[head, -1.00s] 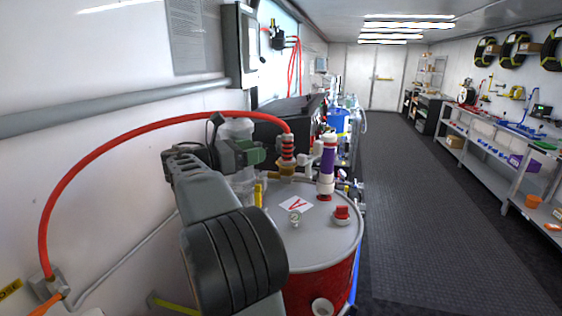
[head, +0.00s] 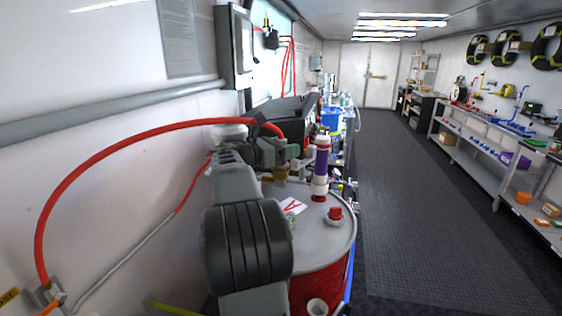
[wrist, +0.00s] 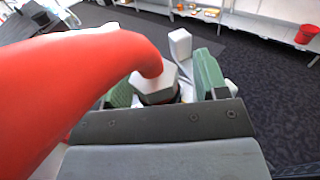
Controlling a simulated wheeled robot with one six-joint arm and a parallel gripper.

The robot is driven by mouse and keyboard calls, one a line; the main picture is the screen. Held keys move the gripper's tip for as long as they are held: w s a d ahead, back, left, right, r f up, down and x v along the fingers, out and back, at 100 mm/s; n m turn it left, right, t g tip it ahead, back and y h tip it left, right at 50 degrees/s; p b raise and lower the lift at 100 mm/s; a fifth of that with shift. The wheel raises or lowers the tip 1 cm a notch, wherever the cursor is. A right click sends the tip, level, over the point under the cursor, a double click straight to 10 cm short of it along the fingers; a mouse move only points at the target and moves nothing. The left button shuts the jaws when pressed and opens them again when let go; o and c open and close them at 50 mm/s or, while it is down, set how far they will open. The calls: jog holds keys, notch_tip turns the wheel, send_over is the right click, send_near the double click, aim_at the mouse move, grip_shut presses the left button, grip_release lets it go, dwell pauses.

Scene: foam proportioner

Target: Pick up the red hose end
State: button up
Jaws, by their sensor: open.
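The red hose (head: 120,136) arches from a wall bracket at the lower left over to the drum top. Its end (head: 279,133) is beside my gripper (head: 278,152) in the head view, partly hidden by it. In the wrist view the red hose (wrist: 75,85) fills the left side and bends down into a pale hexagonal fitting (wrist: 158,80). That fitting appears between the two green finger pads of my gripper (wrist: 163,85). The jaws are open around it. I cannot tell whether either pad touches it.
The red drum (head: 325,283) with a grey lid is under and right of my arm. A purple and white cylinder (head: 321,165) and a red cap (head: 335,213) stand on its lid. The wall is close at left. The aisle floor (head: 410,200) at right is clear.

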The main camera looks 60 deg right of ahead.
jog(key=shift+s+d, duration=0.1)
jog(key=shift+d, duration=0.1)
jog(key=shift+c, duration=0.3)
jog(key=c, duration=1)
jog(key=shift+c, duration=0.7)
jog(key=shift+r, duration=0.1)
